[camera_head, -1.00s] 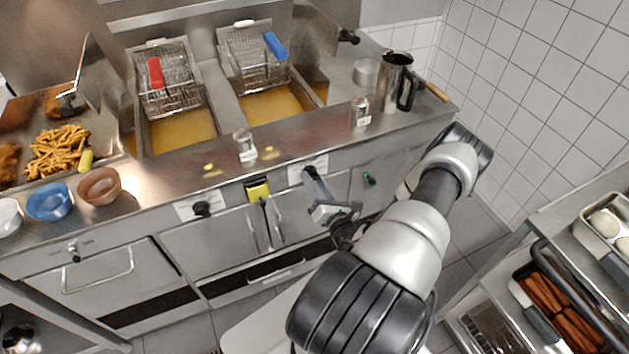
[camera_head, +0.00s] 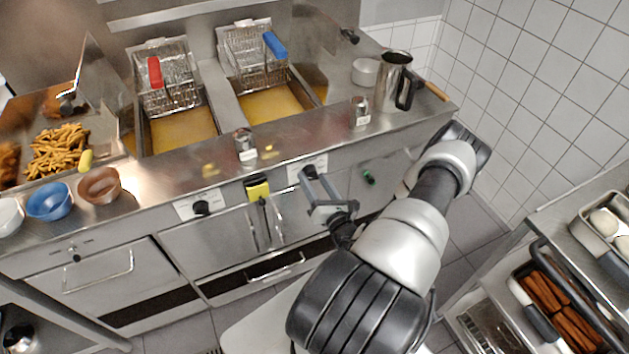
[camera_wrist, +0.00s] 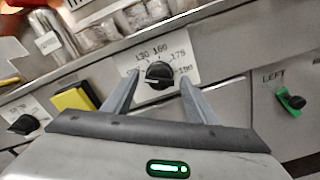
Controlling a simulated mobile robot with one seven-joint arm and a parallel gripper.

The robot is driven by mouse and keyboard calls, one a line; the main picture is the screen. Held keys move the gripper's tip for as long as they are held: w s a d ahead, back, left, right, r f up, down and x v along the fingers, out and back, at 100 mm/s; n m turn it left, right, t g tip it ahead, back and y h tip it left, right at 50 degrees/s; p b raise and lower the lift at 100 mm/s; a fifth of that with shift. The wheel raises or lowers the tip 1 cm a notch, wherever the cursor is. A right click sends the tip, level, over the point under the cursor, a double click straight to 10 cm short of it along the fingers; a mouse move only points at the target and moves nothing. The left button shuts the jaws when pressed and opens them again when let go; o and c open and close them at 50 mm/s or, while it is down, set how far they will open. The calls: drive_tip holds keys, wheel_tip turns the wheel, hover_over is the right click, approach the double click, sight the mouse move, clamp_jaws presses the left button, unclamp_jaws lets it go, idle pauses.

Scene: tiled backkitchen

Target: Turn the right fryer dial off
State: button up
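The right fryer dial is a round black knob (camera_wrist: 158,75) on a white plate marked with temperature numbers. In the wrist view it sits between my two fingers, with a visible gap on each side. My gripper (camera_wrist: 157,85) is open and empty, fingers pointing at the panel. The left fryer dial (camera_head: 202,208) is black on a similar plate; it also shows at the left of the wrist view (camera_wrist: 23,124).
A yellow-and-black piece (camera_head: 257,189) sits on the panel left of my gripper. A green-backed knob (camera_head: 369,177) is to the right. Shakers (camera_head: 245,145) and bowls (camera_head: 99,186) stand on the counter above. Racks with food pans (camera_head: 560,300) are at the right.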

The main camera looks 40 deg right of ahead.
drive_tip(key=b+v, duration=0.1)
drive_tip(key=v, duration=1.6)
drive_tip(key=shift+s, duration=0.2)
